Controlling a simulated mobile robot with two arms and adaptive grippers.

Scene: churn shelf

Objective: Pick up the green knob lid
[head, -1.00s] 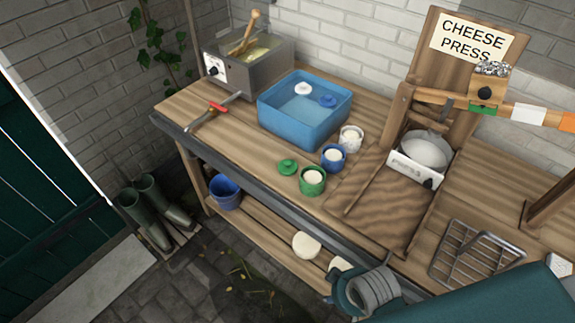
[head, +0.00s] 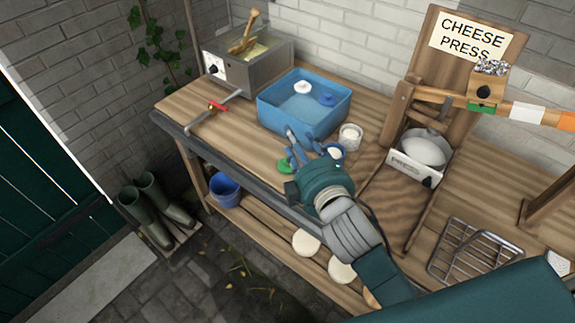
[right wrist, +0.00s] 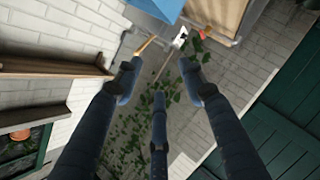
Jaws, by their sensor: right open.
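The green knob lid (head: 284,166) lies on the wooden bench in the head view, partly covered by my right gripper (head: 302,150). That gripper's fingers are spread and empty, just above and beside the lid; whether they touch it I cannot tell. The green pot is hidden behind my gripper and wrist. In the right wrist view the spread fingers (right wrist: 158,85) have nothing between them, and the lid does not show. My left gripper is in no view.
A blue tub (head: 300,117) with a white and a blue lid in it stands behind my gripper. A white pot (head: 350,136) and a partly hidden blue pot (head: 337,152) are close on the right. The cheese press (head: 440,110) stands farther right.

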